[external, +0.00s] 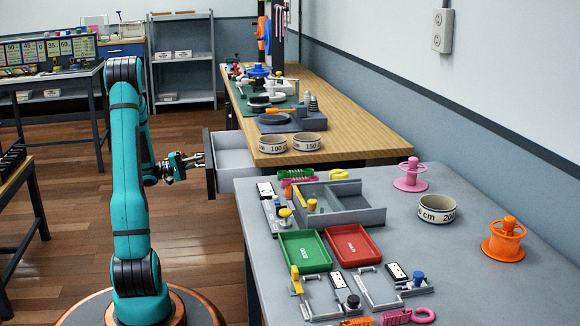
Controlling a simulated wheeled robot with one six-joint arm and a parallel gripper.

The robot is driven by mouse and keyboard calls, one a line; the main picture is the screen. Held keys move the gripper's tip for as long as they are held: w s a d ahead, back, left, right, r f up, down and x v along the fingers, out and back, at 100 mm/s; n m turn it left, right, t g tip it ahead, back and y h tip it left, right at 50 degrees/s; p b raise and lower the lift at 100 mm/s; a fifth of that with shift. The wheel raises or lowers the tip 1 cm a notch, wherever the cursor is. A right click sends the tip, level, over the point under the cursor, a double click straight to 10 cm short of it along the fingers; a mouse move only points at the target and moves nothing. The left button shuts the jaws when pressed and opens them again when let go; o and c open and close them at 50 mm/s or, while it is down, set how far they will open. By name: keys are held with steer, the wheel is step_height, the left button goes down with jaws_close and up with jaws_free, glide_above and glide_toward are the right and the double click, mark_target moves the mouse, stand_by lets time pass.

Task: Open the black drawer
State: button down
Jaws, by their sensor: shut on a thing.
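The black drawer (209,172) sits under the left side of the wooden-topped bench. It is pulled out to the left, with its black front standing away from the bench and its pale inside showing. The inside looks empty from here. My gripper (197,160) is at the outer left face of the black front, near its upper half. It is shut on the drawer's handle, which is mostly hidden by the fingers.
The wooden bench (360,138) holds ring-shaped tape rolls (306,142) and tools. A grey table (390,241) in front carries trays, a divided box and spools. Brown floor (185,215) is clear left of the drawer.

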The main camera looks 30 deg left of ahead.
steer(key=r+v, duration=0.1)
steer(key=v, duration=0.6)
steer(key=shift+s+a+r, duration=0.1)
steer(key=c, duration=1.9)
jaws_free()
steer(key=v, duration=1.7)
steer(key=shift+s+a, duration=0.15)
